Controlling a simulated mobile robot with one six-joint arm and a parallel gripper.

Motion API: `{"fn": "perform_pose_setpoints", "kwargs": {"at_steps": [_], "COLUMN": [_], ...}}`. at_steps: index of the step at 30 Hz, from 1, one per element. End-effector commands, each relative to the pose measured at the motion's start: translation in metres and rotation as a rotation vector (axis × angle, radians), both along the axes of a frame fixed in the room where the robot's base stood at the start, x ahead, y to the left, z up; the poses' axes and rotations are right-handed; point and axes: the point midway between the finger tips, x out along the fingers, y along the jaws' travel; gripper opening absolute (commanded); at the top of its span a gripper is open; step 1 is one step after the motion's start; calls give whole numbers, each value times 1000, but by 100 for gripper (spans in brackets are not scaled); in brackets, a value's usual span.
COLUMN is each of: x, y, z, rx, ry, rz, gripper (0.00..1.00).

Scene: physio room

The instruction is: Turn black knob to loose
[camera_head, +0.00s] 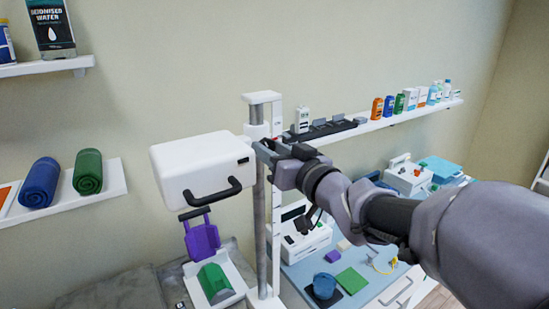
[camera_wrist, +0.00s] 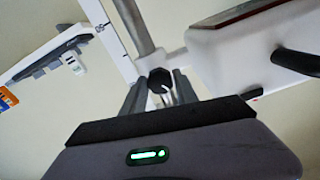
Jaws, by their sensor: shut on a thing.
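The black knob (camera_wrist: 160,77) is a small dark, faceted piece on the white clamp of a grey upright pole (camera_wrist: 134,25). In the wrist view it sits between the fingertips of my gripper (camera_wrist: 159,84), which is shut on it. In the head view my gripper (camera_head: 266,150) reaches the pole (camera_head: 260,220) from the right, near its top. There the knob is hidden behind my gripper and wrist. I cannot read any loose or tight mark by the knob.
A white box (camera_head: 195,160) with a black handle (camera_head: 213,195) is mounted left of the pole, close to my gripper. A wall shelf (camera_head: 395,117) with bottles runs behind my arm. Below right is a blue-topped table (camera_head: 320,275) with small items.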

Motion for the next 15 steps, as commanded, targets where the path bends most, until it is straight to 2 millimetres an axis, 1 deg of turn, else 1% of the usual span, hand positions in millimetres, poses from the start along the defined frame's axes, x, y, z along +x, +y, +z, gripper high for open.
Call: {"fn": "perform_pose_setpoints", "kwargs": {"at_steps": [1,15], "x": [0,0], "y": [0,0], "z": [-4,-3], "rx": [-35,-405], "ry": [-24,-274], "rz": [0,0], "gripper": [0,0]}}
